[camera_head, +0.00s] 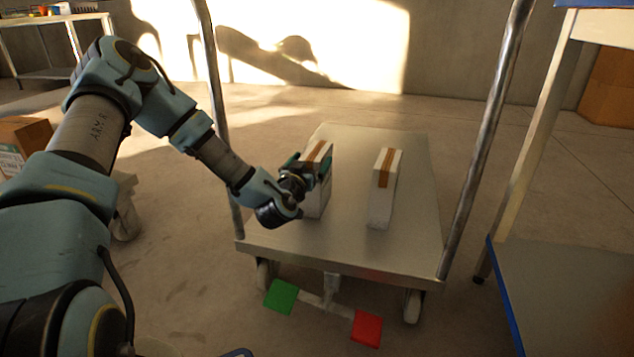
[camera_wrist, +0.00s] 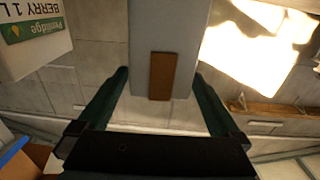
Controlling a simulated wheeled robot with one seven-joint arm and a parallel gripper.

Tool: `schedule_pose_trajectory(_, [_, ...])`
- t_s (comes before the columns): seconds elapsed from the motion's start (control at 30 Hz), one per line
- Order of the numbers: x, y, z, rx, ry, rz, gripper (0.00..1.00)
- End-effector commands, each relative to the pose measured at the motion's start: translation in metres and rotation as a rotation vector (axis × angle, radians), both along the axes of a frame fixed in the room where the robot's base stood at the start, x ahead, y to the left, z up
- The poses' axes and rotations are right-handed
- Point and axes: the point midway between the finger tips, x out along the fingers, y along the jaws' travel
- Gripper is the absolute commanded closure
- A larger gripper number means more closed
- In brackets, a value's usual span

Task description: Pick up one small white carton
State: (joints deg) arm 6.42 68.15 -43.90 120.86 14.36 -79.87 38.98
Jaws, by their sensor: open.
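Two small white cartons with brown strips on top stand upright on a grey trailer deck (camera_head: 275,243). My gripper (camera_head: 307,166) is at the top of the left carton (camera_head: 316,200) and partly hides it. In the wrist view, this carton (camera_wrist: 160,25) reaches between my open gripper's fingers (camera_wrist: 158,72), with a gap on each side. Its brown strip (camera_wrist: 162,76) faces my palm. The right carton (camera_head: 382,200) stands apart from my gripper. A carton with "BERRY 1 L" lettering (camera_wrist: 35,35) shows at the wrist view's upper left.
Metal posts rise at the trailer's left (camera_head: 213,100) and right (camera_head: 487,130). A green plate (camera_head: 281,296) and a red plate (camera_head: 367,328) sit at its front. A blue-edged table (camera_head: 560,290) stands at right. The deck's front is bare.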

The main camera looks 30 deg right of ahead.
Motion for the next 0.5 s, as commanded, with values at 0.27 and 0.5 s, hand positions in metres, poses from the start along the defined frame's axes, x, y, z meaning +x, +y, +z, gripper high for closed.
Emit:
schedule_pose_trajectory(0.27, [0.025, -0.024, -0.008, -0.003, -0.001, 0.001, 0.00])
schedule_pose_trajectory(0.5, [0.037, -0.037, -0.004, -0.001, 0.001, 0.000, 0.00])
